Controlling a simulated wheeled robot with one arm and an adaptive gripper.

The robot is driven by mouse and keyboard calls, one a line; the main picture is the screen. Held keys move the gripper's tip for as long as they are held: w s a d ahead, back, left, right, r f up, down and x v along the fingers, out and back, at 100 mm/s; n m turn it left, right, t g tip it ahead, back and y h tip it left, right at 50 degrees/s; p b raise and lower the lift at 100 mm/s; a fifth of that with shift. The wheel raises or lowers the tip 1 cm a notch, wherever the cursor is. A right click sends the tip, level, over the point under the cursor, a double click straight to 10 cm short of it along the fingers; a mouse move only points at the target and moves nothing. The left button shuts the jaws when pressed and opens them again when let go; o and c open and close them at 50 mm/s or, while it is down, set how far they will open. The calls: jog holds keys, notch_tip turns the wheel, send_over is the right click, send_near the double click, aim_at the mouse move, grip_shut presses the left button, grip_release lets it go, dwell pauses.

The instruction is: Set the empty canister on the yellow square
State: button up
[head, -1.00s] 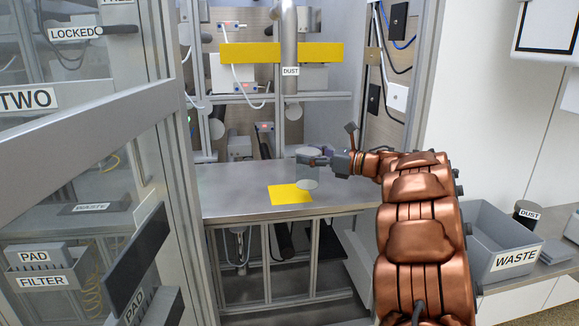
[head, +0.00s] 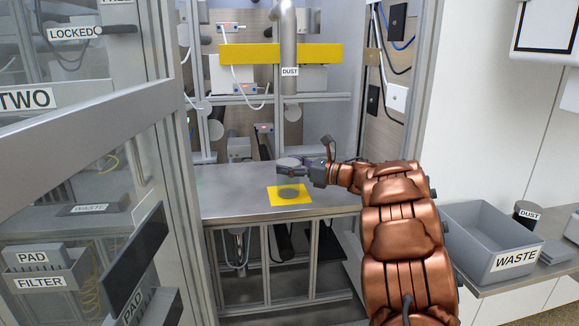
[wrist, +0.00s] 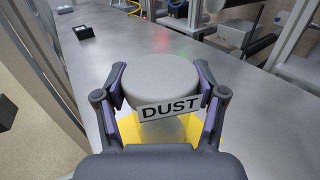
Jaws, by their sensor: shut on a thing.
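The empty canister (wrist: 160,79) has a pale round lid, a DUST label and a see-through body. My gripper (wrist: 162,92) is shut on it, one finger on each side near the lid. In the head view the canister (head: 289,162) is upright over the yellow square (head: 276,201). A dark disc, its base or shadow, shows inside the square. I cannot tell whether the base touches. In the wrist view the yellow square (wrist: 131,132) shows beneath and around the canister, partly hidden by it and my gripper.
The metal bench (head: 235,190) is clear around the square. A vertical pipe with a DUST label (head: 289,72) hangs behind it. The glazed door frame (head: 90,90) stands left. A grey WASTE bin (head: 490,240) and a dark DUST canister (head: 527,213) stand right.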

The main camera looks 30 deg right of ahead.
jog(key=shift+f+b, duration=0.15)
jog(key=shift+b, duration=0.15)
jog(key=o, duration=1.2)
jog(key=shift+r+p, duration=0.35)
jog(key=shift+p, duration=0.1)
jog(key=v, duration=1.2)
jog(key=shift+f, duration=0.15)
